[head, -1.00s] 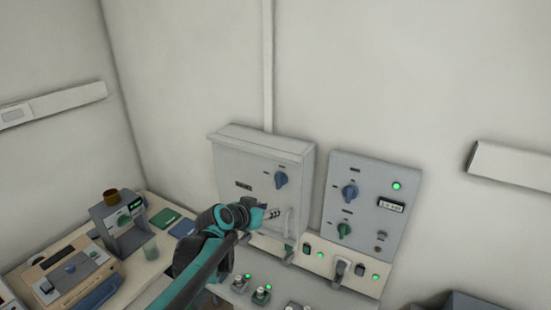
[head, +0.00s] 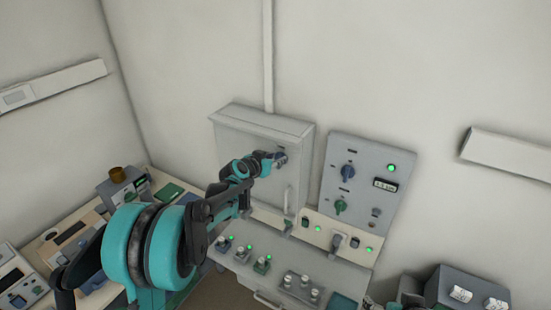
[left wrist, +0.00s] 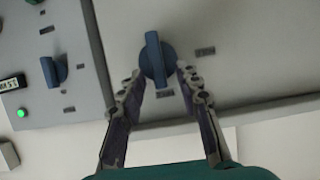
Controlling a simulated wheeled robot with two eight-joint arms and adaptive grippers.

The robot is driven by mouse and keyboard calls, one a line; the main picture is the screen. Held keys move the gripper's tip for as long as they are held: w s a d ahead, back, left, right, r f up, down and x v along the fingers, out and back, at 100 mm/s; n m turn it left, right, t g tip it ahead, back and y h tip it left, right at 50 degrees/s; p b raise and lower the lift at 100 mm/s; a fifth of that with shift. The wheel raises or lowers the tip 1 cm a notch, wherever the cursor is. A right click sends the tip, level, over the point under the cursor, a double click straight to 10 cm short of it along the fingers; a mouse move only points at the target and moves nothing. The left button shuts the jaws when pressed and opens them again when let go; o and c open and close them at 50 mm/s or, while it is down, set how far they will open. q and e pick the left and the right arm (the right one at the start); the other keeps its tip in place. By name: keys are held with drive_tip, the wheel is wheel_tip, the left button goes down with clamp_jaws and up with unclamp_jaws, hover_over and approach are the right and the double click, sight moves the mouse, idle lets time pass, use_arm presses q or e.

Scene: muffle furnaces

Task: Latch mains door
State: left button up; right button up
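The mains cabinet (head: 232,145) is a grey wall box. Its front door looks shut, with a pale vertical handle (head: 289,200) at lower right. A blue rotary knob sits at the door's upper right and shows clearly in the left wrist view (left wrist: 153,55), its grip bar near upright there. My left gripper (head: 275,160) is in front of the knob and partly hides it in the head view. In the left wrist view its two fingers (left wrist: 160,76) are apart, with tips on either side of the knob's lower part. I cannot tell whether they touch it.
A second grey panel (head: 360,225) with a blue knob (head: 348,172), a green knob (head: 341,207) and a lit display stands to the right. Below is a bench (head: 270,240) with switches and green lamps. Instruments stand at left. A dark grey box (head: 462,290) is at lower right.

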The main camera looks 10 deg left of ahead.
use_arm(q)
drive_tip(key=shift+d, duration=0.1)
clamp_jaws()
drive_tip(key=shift+w, duration=0.1)
drive_tip(key=shift+w+a+f+n+t+h+b, duration=0.15)
drive_tip(key=shift+a+f+n+h+b, duration=0.3)
drive_tip(key=shift+n+h+b, duration=1.3)
drive_tip(key=shift+w+a+f+n+t+h+b, duration=0.15)
drive_tip(key=shift+a+f+n+h+b, duration=0.45)
drive_tip(key=shift+n+b, duration=2.1)
drive_tip(key=shift+w+a+f+n+t+h+b, duration=0.1)
drive_tip(key=shift+a+f+n+t+h+b, duration=0.15)
drive_tip(key=shift+n+h+b, duration=1.55)
drive_tip(key=shift+s+n+y+b, duration=0.1)
drive_tip(key=shift+n+y+b, duration=0.3)
drive_tip(key=shift+n, duration=0.25)
